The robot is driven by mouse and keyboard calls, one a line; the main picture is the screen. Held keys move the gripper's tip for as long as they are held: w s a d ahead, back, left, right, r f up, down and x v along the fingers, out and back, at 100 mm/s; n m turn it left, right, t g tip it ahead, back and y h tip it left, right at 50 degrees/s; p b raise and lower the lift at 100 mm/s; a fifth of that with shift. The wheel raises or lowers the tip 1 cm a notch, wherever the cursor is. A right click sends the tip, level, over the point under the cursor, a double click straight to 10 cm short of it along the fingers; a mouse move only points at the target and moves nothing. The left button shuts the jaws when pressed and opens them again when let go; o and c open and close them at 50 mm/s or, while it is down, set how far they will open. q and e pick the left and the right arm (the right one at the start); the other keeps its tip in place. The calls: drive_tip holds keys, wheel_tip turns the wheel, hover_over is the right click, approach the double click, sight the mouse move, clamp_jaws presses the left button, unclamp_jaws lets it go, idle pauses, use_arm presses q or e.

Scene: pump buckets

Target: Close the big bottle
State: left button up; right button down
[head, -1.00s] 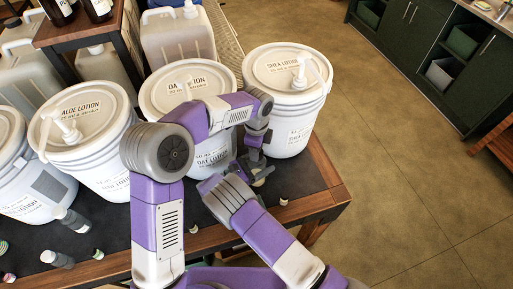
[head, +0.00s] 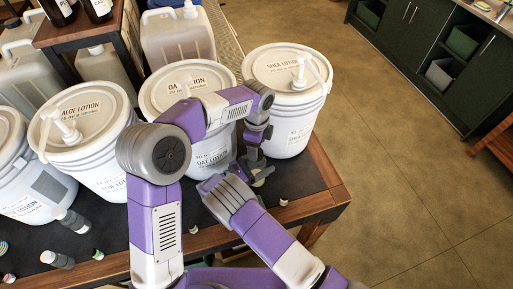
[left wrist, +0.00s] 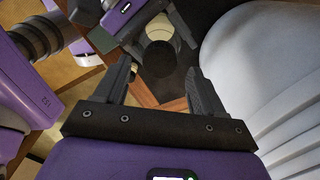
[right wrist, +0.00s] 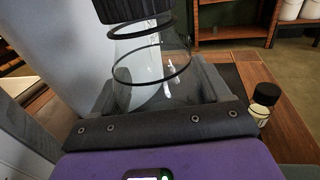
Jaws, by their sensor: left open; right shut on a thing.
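The big bottle (right wrist: 150,70) is clear, with dark rings around it, and stands between the fingers of my right gripper (right wrist: 155,90), which is shut on it. A black ribbed cap (right wrist: 130,8) sits at its upper end, cut off by the frame; I cannot tell whether it is fully seated. In the head view, my right gripper (head: 256,181) is low by the middle bucket, mostly covering the bottle. My left gripper (left wrist: 163,92) is open, pointing down close above the right one. A dark round shape (left wrist: 158,58) and a cream dome (left wrist: 160,29) show beyond its fingers.
White pump buckets stand close behind: oat lotion (head: 212,158), shea lotion (head: 292,128) and aloe lotion (head: 95,148). A small bottle (right wrist: 262,103) stands to the right, near the table's wooden edge (head: 330,203).

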use_arm(q)
drive_tip(key=shift+r, duration=1.1)
drive_tip(key=shift+c, duration=0.3)
